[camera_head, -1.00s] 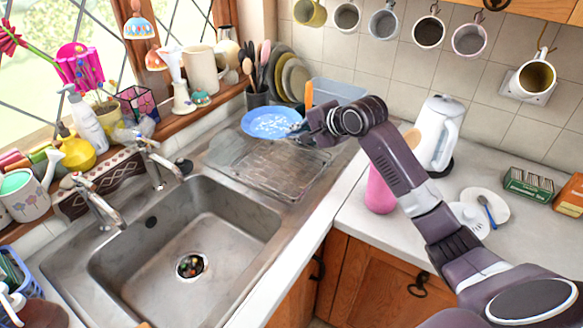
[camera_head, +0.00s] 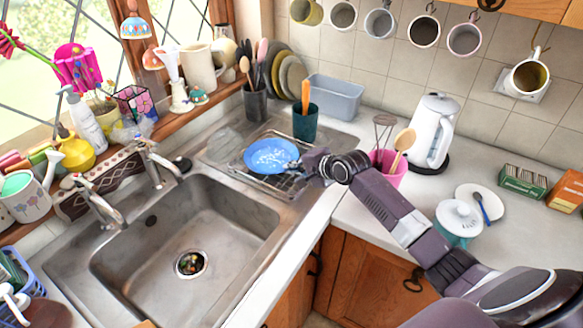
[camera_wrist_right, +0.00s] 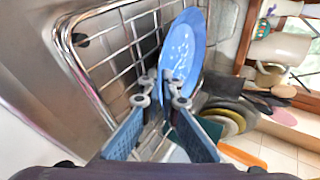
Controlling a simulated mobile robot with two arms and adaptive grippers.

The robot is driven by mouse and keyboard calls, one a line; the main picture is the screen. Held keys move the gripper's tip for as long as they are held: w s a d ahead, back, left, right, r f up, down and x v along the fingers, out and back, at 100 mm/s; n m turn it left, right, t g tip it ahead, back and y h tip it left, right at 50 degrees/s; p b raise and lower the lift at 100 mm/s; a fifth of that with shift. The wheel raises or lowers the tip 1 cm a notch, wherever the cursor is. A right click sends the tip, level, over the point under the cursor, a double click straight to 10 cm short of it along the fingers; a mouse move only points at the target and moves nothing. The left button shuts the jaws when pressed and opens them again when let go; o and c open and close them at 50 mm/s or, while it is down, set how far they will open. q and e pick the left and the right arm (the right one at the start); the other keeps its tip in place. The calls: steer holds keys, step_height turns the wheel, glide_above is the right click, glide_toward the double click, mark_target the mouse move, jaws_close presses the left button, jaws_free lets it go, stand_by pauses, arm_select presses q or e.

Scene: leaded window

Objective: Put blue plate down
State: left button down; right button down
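The blue plate (camera_head: 270,156) with pale marks lies nearly flat over the wire rack (camera_head: 290,184) on the sink's drainer. My right gripper (camera_head: 312,164) is at the plate's right rim. In the right wrist view, the two fingers of the right gripper (camera_wrist_right: 164,88) are close together on either side of the rim of the blue plate (camera_wrist_right: 184,45). The wire rack (camera_wrist_right: 88,60) shows right beside and under the plate. I cannot tell whether the plate touches the rack. My left gripper is not in view.
Behind the plate stand a teal cup (camera_head: 305,124), a dark utensil pot (camera_head: 255,103) and several upright plates (camera_head: 293,75).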

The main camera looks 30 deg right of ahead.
steer(key=c, duration=2.4)
jaws_free()
steer(key=shift+r, duration=0.1)
steer(key=b+v, duration=0.1)
steer(key=v, duration=1.1)
